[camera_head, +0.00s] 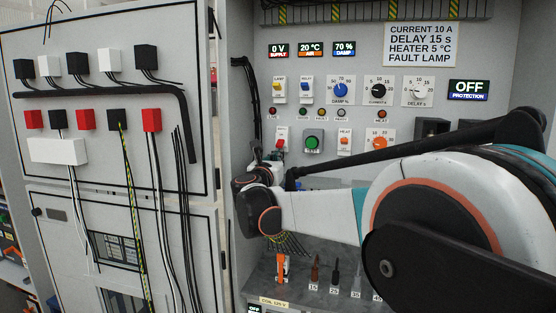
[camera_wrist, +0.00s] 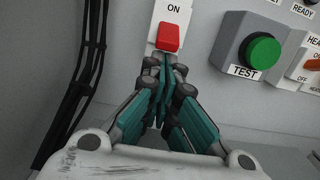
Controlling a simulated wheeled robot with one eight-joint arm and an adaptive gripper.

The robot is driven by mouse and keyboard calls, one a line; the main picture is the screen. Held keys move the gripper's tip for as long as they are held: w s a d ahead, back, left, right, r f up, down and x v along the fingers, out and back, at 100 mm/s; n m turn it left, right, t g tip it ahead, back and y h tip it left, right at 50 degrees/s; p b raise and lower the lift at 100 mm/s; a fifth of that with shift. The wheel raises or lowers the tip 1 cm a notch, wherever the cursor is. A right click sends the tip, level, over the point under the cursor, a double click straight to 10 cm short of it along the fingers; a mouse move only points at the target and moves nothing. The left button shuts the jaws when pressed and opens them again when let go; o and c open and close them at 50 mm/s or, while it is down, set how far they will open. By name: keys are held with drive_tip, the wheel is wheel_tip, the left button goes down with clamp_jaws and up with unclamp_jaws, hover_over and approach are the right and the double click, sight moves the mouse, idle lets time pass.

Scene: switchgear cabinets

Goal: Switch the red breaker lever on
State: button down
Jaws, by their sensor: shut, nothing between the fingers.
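The red breaker lever (camera_wrist: 168,37) sits low on its white plate, below the printed word ON, in the wrist view. In the head view the lever (camera_head: 281,144) shows just above my gripper (camera_head: 275,157), on the cabinet panel. In the wrist view the fingertips of my gripper (camera_wrist: 165,62) are shut together and empty, just under the lever's lower edge. I cannot tell whether they touch it. The lower end of the white plate is hidden behind the fingertips.
A green TEST button (camera_wrist: 264,51) on a grey box stands right of the lever, with an orange HEAT switch (camera_wrist: 311,64) farther right. Black cables (camera_wrist: 88,60) run down the left. An open cabinet door (camera_head: 110,190) stands at left. An OFF PROTECTION display (camera_head: 469,90) shows at upper right.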

sight(279, 145)
drive_tip(key=shift+s+a+r+g+p, duration=0.1)
drive_tip(key=shift+s+r+g+p, duration=0.2)
drive_tip(key=shift+r+g+p, duration=0.25)
drive_tip(key=r+g+p, duration=0.1)
drive_tip(key=s+g+y+p, duration=0.1)
drive_tip(key=g+p, duration=0.1)
drive_tip(key=shift+a+r, duration=0.15)
drive_tip(key=shift+r, duration=0.25)
drive_tip(key=g+p, duration=0.1)
drive_tip(key=r+g+y+p, duration=0.1)
drive_tip(key=g, duration=0.1)
drive_tip(key=shift+s+a+r, duration=0.1)
drive_tip(key=shift+s+r, duration=0.15)
drive_tip(key=shift+r, duration=0.7)
drive_tip(key=shift+r+p, duration=0.1)
drive_tip(key=shift+p, duration=0.25)
